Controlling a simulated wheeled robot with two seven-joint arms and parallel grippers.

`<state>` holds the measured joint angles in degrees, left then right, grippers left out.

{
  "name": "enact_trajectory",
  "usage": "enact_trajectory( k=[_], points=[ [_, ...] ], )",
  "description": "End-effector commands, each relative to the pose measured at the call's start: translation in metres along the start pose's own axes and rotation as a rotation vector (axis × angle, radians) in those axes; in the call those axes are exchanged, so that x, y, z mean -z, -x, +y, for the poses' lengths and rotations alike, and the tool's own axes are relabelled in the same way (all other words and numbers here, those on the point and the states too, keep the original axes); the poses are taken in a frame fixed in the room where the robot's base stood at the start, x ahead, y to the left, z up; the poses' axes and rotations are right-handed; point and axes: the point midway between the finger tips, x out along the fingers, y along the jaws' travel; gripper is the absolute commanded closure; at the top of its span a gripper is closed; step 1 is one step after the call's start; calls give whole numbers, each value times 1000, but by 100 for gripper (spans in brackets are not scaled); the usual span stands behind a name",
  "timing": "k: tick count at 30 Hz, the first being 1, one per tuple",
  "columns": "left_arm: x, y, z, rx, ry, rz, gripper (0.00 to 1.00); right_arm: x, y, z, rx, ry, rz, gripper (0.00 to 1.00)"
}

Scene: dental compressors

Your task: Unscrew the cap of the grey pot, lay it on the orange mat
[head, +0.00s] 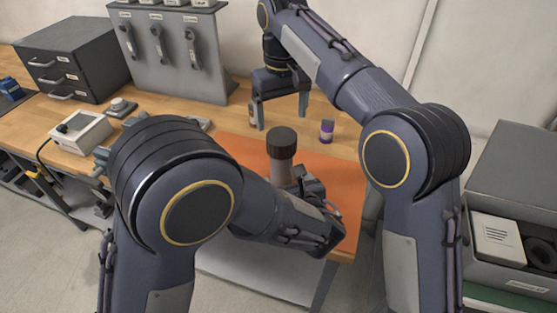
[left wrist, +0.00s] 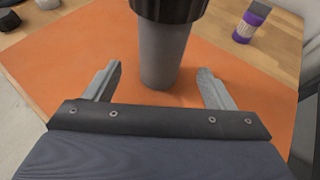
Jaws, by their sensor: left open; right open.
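The grey pot (head: 282,172) stands upright on the orange mat (head: 344,190), with its black cap (head: 282,142) on top. The left wrist view shows the pot (left wrist: 162,55), the lower part of the cap (left wrist: 170,8) and the mat (left wrist: 60,60). My left gripper (left wrist: 155,85) is open, low over the mat, with its fingers pointing toward the pot, one on either side and apart from it. In the head view my left arm hides part of the pot's base. My right gripper (head: 281,113) is open and empty, pointing down behind the cap.
A white box with a black knob (head: 82,132) is at the left. A grey tool panel (head: 170,55) and drawer unit (head: 70,60) stand behind.

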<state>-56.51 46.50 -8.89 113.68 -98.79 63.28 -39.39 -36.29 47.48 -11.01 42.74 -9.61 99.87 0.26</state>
Motion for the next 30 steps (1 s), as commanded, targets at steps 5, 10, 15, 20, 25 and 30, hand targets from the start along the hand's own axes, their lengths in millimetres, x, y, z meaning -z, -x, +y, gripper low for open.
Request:
enact_trajectory(
  k=[5,10,15,20,25,30],
  points=[
    [1,-21,-1,0,-7,-3,23,1,0,-1,-2,1,0,17],
    [1,-48,0,0,-6,-1,23,1,0,0,-1,0,0,17],
    [1,-68,-1,1,-5,-1,23,1,0,0,-1,0,0,17],
    [1,-75,-1,2,-5,-1,23,1,0,0,-1,0,1,17],
    [1,-76,-1,2,-5,-1,23,1,0,0,-1,0,1,17],
    [1,-76,-1,2,-4,-1,35,1,0,0,-1,0,1,17]
  ],
)
